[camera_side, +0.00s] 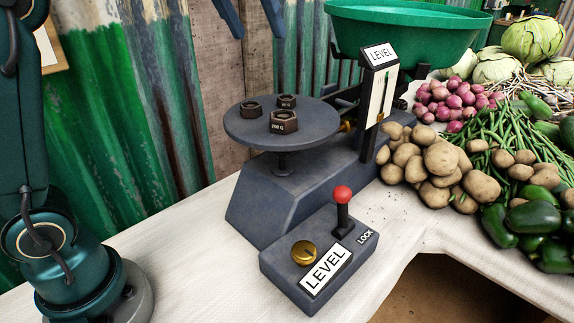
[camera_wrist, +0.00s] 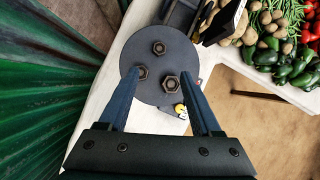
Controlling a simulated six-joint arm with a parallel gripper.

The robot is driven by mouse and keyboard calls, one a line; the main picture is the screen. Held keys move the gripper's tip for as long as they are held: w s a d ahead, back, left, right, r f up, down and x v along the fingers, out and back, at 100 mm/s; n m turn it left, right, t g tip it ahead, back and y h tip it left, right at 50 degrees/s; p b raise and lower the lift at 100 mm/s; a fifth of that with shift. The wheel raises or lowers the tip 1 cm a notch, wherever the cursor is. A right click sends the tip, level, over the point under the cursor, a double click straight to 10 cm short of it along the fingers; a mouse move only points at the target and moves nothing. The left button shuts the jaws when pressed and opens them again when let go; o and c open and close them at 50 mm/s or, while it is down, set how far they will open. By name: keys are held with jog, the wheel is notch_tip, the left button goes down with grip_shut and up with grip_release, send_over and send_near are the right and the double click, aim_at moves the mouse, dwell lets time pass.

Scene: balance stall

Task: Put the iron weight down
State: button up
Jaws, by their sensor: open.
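Three dark iron weights stand apart on the round grey plate (camera_side: 240,127) of the balance. The largest (camera_side: 284,121) is at the front, a smaller one (camera_side: 287,101) is behind it, and another (camera_side: 251,110) is to the left. In the wrist view the round plate (camera_wrist: 150,92) carries all three. One weight (camera_wrist: 172,84) shows between my fingers, one (camera_wrist: 142,72) is near the left fingertip, and one (camera_wrist: 158,47) lies farther off. My gripper (camera_side: 250,20) is open and empty, above the plate at the top edge. It also shows open in the wrist view (camera_wrist: 160,72).
A green pan (camera_side: 405,30) sits on the balance's other side. A control box (camera_side: 318,262) with a red-knobbed lever (camera_side: 342,205) and a brass knob (camera_side: 304,252) stands in front. Potatoes (camera_side: 432,162) and other vegetables fill the right. Corrugated metal (camera_side: 130,110) stands behind at left.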

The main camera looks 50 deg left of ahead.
jog(key=s+f+n, duration=0.5)
jog(key=f+n, duration=0.1)
jog(key=n, duration=0.4)
jog(key=s+d+f+n, duration=0.1)
jog(key=s+f+n, duration=0.3)
jog(key=n, duration=0.7)
jog(key=s+f+n+h, duration=0.1)
jog(key=s+f+n, duration=0.4)
jog(key=f+n, duration=0.3)
jog(key=n, duration=0.2)
jog(key=shift+s+d+f+n, duration=0.25)
jog(key=shift+s+f+n, duration=0.1)
jog(key=shift+f+n, duration=0.05)
